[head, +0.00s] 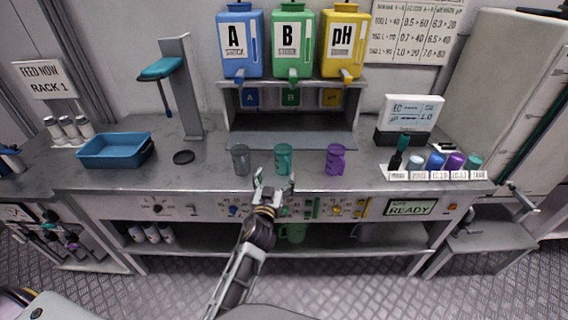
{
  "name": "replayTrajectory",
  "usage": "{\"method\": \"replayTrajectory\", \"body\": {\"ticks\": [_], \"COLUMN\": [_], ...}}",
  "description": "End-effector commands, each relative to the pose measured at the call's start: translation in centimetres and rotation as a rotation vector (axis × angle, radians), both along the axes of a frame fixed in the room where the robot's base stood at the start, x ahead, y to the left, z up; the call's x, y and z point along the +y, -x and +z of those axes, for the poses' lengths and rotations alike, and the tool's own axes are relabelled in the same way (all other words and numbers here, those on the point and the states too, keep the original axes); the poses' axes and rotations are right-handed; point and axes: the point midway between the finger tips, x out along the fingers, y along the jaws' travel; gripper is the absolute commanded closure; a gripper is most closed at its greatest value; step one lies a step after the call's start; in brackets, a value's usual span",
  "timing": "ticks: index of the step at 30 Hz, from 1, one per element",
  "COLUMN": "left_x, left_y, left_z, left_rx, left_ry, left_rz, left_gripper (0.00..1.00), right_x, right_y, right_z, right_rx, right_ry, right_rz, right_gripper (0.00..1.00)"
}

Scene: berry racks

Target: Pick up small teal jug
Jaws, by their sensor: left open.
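The small teal jug (283,158) stands upright on the grey bench near its front edge, between a grey jug (240,159) and a purple jug (335,159). My left gripper (273,180) is open, just in front of the teal jug and overlapping its lower part in the head view. I cannot tell whether the fingers touch the jug. The gripper holds nothing that I can see. My right gripper is not in view.
Tanks A (240,42), B (293,42) and pH (345,42) stand on a shelf behind the jugs. A blue tray (115,150) and a black disc (184,157) are left. A meter (412,112) and small bottles stand right. A control panel runs below the bench edge.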

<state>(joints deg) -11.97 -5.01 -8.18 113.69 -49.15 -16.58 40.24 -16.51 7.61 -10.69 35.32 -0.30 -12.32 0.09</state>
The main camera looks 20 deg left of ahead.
Motion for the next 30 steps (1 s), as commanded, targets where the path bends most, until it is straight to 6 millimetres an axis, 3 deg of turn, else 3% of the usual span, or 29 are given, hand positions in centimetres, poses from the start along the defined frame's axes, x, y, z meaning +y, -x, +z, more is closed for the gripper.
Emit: {"method": "replayTrajectory", "body": {"ticks": [16,30], "left_x": [0.4,0.8], "left_y": [-4.0,-7.6], "left_z": [0.1,0.1], "left_rx": [-0.001,0.0], "left_ry": [-0.002,-0.001], "left_rz": [0.0,0.0], "left_gripper": [0.16,0.16], "right_x": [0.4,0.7], "right_y": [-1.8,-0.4], "right_z": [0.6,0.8], "right_rx": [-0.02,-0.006], "right_ry": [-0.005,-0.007], "right_rz": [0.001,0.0], "right_gripper": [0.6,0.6]}}
